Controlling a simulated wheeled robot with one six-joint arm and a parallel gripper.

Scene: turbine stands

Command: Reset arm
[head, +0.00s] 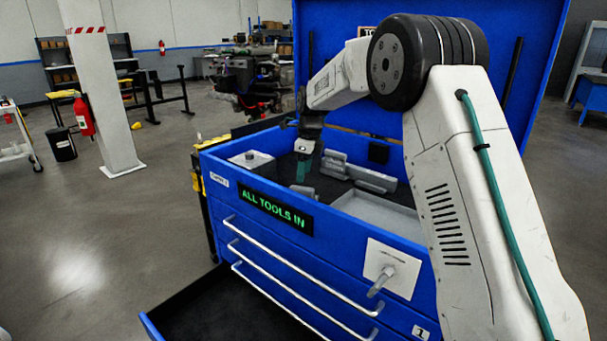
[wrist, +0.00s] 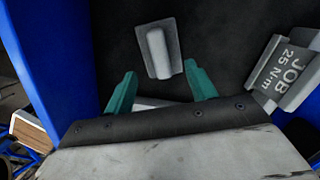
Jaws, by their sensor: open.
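My arm reaches over the blue tool cabinet (head: 290,240) in the head view. My gripper (head: 303,172) points down into the cabinet's open top tray. In the wrist view the two teal fingers of my gripper (wrist: 160,90) are spread apart with nothing between them. A small grey block on a flat plate (wrist: 158,50) lies on the dark tray floor just beyond the fingertips, apart from them. A grey holder marked "JOB 25 N·m" (wrist: 288,72) is to the right of the fingers.
A sign on the cabinet front reads "ALL TOOLS IN" (head: 275,210). A lower drawer (head: 215,310) stands pulled out. Grey holders (head: 360,172) sit in the top tray. A white pillar (head: 103,90) and a fire extinguisher (head: 84,116) stand at left, with open floor (head: 90,240) before them.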

